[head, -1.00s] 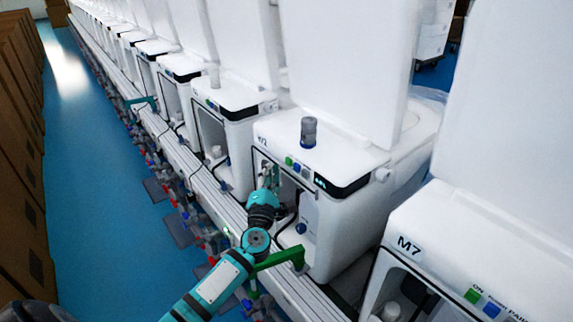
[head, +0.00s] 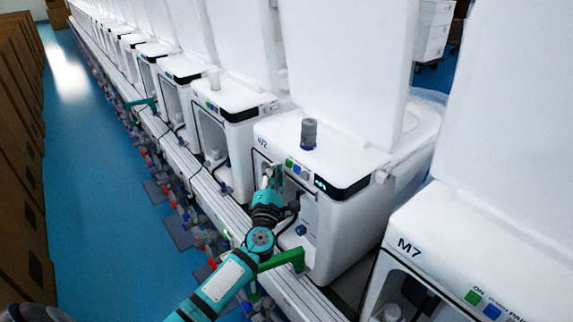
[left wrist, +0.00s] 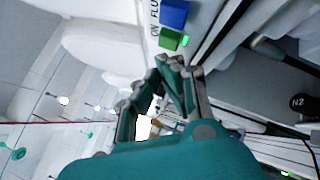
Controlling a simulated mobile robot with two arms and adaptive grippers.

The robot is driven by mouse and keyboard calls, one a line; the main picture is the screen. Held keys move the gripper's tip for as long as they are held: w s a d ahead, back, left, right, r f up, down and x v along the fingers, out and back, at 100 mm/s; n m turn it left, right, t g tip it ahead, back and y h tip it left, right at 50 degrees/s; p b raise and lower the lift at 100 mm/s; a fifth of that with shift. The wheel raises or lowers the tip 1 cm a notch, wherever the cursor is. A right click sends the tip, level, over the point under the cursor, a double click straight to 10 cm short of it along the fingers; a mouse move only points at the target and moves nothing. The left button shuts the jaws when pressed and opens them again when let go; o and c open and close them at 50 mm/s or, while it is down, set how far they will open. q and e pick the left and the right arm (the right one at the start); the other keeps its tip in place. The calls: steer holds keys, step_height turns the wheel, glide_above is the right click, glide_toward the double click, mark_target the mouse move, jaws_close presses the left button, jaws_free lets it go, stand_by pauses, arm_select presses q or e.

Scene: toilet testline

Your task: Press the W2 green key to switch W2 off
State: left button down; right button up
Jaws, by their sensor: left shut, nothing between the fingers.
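The W2 unit (head: 345,215) is the white toilet station in the middle of the head view. Its green key (head: 289,162) is on the front upper edge, with a blue key (head: 297,168) to its right. In the left wrist view, the green key (left wrist: 170,39) and the blue key (left wrist: 174,13) are just beyond the fingertips. A small green light glows beside the green key. My left gripper (head: 274,172) is shut and empty, just below and left of the green key; its fingertips (left wrist: 170,62) look slightly apart from the key. My right gripper is not in view.
The M7 unit (head: 450,270) stands at the right front. A row of similar white units runs to the back left. A grey cylinder (head: 309,133) stands on W2's top. A green bracket (head: 285,259) sits below my left arm.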

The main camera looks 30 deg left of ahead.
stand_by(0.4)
arm_select(q)
steer(key=shift+w, duration=0.1)
steer(key=shift+w+d, duration=0.15)
steer(key=shift+w, duration=0.15)
steer(key=shift+w+d, duration=0.1)
steer(key=shift+w, duration=0.15)
stand_by(0.7)
steer(key=shift+s, duration=0.1)
steer(key=shift+s+a, duration=0.25)
steer(key=shift+s, duration=0.35)
steer(key=shift+p, duration=0.3)
